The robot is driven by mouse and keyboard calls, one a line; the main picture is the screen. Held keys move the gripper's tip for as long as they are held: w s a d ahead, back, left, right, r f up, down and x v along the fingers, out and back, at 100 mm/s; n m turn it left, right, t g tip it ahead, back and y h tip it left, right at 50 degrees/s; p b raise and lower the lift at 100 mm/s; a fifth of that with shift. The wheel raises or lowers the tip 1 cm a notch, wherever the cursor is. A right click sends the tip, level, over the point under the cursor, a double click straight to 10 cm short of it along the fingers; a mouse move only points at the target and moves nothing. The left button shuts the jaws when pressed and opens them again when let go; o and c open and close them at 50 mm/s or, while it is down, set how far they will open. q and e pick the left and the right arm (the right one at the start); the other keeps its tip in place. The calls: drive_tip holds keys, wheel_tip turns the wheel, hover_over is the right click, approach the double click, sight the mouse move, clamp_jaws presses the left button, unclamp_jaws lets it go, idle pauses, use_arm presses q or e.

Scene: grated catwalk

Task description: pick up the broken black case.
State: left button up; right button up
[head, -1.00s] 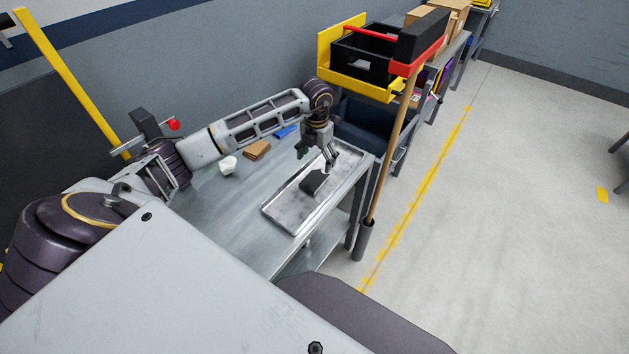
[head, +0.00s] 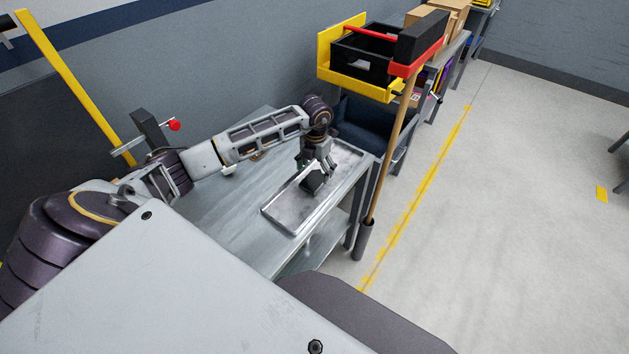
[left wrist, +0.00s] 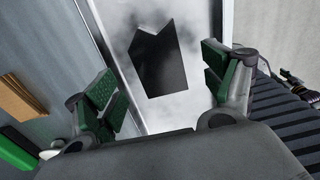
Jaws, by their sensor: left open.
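The broken black case (head: 313,183) is a dark piece lying in a shallow metal tray (head: 290,213) on the workbench. In the left wrist view the case (left wrist: 159,60) shows one jagged, notched edge and lies between and beyond my fingers. My left gripper (head: 318,169) is over the tray, right above the case. In the left wrist view the left gripper (left wrist: 165,92) has its green-padded fingers spread wide on either side of the case, with nothing between the pads. My right gripper is in neither view.
The metal bench (head: 222,217) carries the tray near its right edge. A broom (head: 388,150) stands upright against the bench's right side. A black crate (head: 364,55) in a yellow holder is behind. A brown piece (left wrist: 24,98) and a green piece (left wrist: 16,150) lie left of the tray.

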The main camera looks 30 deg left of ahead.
sight(314, 179)
use_arm(q)
drive_tip(key=shift+s+a+f, duration=0.15)
drive_tip(key=shift+f, duration=1.8)
drive_tip(key=shift+c, duration=0.3)
drive_tip(key=c, duration=1)
